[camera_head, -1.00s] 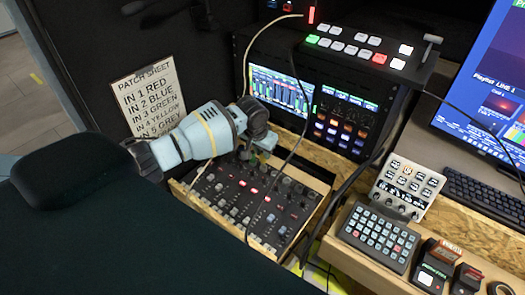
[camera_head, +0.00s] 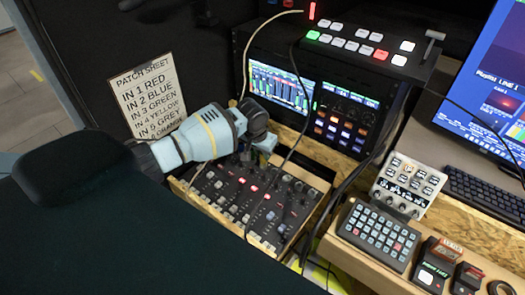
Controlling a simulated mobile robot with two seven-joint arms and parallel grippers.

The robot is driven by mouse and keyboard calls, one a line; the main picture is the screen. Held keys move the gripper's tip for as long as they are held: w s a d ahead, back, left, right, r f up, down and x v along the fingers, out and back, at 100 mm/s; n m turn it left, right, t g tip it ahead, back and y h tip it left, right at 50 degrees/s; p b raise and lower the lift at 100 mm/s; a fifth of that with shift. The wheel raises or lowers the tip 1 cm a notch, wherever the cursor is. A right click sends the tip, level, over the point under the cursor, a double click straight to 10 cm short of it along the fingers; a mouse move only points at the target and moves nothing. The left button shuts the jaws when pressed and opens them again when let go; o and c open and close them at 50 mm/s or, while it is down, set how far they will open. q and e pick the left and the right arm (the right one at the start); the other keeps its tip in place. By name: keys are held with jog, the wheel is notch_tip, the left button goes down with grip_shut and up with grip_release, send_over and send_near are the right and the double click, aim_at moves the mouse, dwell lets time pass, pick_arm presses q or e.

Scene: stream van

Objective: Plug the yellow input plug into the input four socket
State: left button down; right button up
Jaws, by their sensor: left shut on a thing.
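My left gripper (camera_head: 264,146) is low over the back edge of the audio mixer, in front of the rack unit. Its fingers are small, turned away and partly hidden by my wrist. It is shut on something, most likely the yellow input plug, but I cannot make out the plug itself. A pale cream cable (camera_head: 244,75) comes down from the top, passes behind my left wrist and shows again below it. I cannot make out the input four socket. The patch sheet (camera_head: 147,98) on the dark wall lists IN 4 YELLOW. My right gripper is not in view.
The mixer (camera_head: 250,200) lies below my left wrist. A dark cable (camera_head: 300,110) hangs across the rack unit (camera_head: 345,112) and mixer. A switcher panel (camera_head: 355,42) tops the rack. A keypad (camera_head: 377,233), small control box (camera_head: 408,185) and keyboard (camera_head: 487,196) stand at right.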

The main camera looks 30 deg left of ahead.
pick_arm(q)
jog(key=shift+f, duration=0.55)
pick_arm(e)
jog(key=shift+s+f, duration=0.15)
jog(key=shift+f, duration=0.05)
pick_arm(q)
jog(key=c, duration=1.2)
grip_release()
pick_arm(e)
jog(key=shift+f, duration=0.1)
pick_arm(q)
jog(key=p+v, duration=0.1)
jog(key=v, duration=0.7)
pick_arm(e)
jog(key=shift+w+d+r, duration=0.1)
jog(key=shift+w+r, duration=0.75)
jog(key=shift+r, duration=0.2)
pick_arm(q)
jog(key=shift+f, duration=0.15)
